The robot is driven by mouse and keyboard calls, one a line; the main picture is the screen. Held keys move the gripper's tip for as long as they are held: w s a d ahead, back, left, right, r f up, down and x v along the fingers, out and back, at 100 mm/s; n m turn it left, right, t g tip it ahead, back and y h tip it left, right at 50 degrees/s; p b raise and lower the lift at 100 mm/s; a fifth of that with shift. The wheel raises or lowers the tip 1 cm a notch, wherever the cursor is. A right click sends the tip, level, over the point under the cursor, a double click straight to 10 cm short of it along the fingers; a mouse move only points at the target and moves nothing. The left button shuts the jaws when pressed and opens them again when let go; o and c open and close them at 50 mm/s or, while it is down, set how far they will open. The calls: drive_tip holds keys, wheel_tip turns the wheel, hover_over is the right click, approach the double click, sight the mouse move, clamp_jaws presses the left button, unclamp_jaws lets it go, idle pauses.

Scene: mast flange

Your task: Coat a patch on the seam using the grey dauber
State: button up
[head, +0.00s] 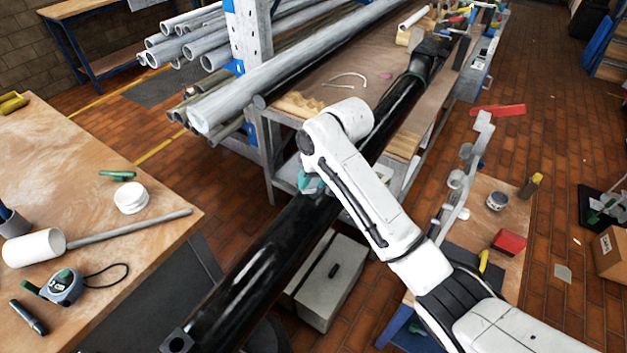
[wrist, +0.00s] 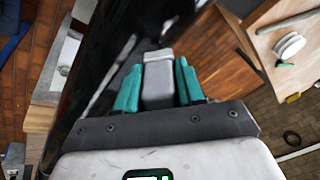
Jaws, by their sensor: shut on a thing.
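A long black mast (head: 270,255) runs from the lower left toward the upper right of the head view. In the wrist view its dark glossy side (wrist: 105,65) fills the upper left. My gripper (head: 312,182) is at the mast's side, with only a bit of teal finger showing past my arm. In the wrist view my gripper (wrist: 158,78) has its two teal fingers shut on a grey blocky piece, the grey dauber (wrist: 158,85). The dauber's far end is close to the mast; I cannot tell whether it touches. I cannot make out the seam or any coating.
A wooden table (head: 165,240) at left holds a white roll (head: 131,199), a tape measure (head: 62,286) and a white-headed tool (head: 35,248). Grey pipes (head: 300,60) lie on a rack behind the mast. A grey box (head: 328,285) stands below. A cluttered bench (head: 515,205) is at right.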

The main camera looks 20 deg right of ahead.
drive_tip(key=shift+r, duration=2.7)
drive_tip(key=shift+r, duration=1.5)
drive_tip(key=shift+f, duration=0.9)
drive_tip(key=shift+w, duration=0.1)
